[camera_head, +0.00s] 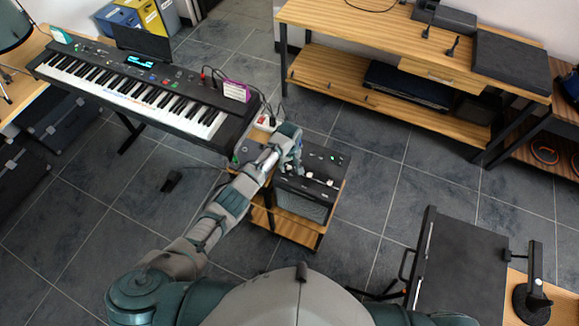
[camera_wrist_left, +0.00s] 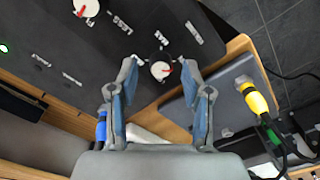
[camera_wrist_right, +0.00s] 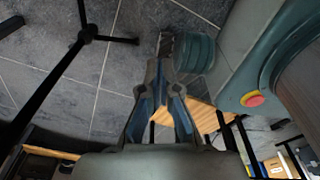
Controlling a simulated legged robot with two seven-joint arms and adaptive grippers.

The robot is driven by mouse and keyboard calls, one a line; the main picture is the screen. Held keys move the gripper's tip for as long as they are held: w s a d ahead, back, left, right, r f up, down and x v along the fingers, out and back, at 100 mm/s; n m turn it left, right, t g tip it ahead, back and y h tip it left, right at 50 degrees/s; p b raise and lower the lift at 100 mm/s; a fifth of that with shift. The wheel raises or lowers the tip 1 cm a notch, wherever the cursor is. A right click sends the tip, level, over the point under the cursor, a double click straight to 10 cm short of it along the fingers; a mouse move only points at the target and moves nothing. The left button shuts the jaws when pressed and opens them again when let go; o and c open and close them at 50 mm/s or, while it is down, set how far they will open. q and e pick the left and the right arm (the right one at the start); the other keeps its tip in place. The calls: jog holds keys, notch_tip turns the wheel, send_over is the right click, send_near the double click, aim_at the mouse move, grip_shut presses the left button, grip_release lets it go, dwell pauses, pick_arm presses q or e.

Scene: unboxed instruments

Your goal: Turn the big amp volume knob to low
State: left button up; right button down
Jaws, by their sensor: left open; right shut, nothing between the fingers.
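The big black amp (camera_head: 302,205) sits on a wooden stand in the middle of the head view, with several pale knobs on its top panel. The gripper is open, with a gap on each side of the knob. A second white knob (camera_wrist_left: 86,7) with a red mark is at the upper left. The panel lettering is too small to read surely. My right gripper (camera_wrist_right: 162,68) is shut and empty, away from the amp.
A grey box (camera_wrist_left: 205,105) with a yellow-collared plug (camera_wrist_left: 252,98) sits beside the amp. A keyboard (camera_head: 150,95) stands at the left. A wooden bench (camera_head: 430,55) is at the back right, and a black case (camera_head: 455,265) is at the lower right. Tiled floor lies between them.

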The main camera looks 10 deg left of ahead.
pick_arm(q)
jog(key=shift+f, duration=0.5)
jog(key=shift+c, duration=0.3)
grip_shut()
jog(key=shift+m, duration=0.3)
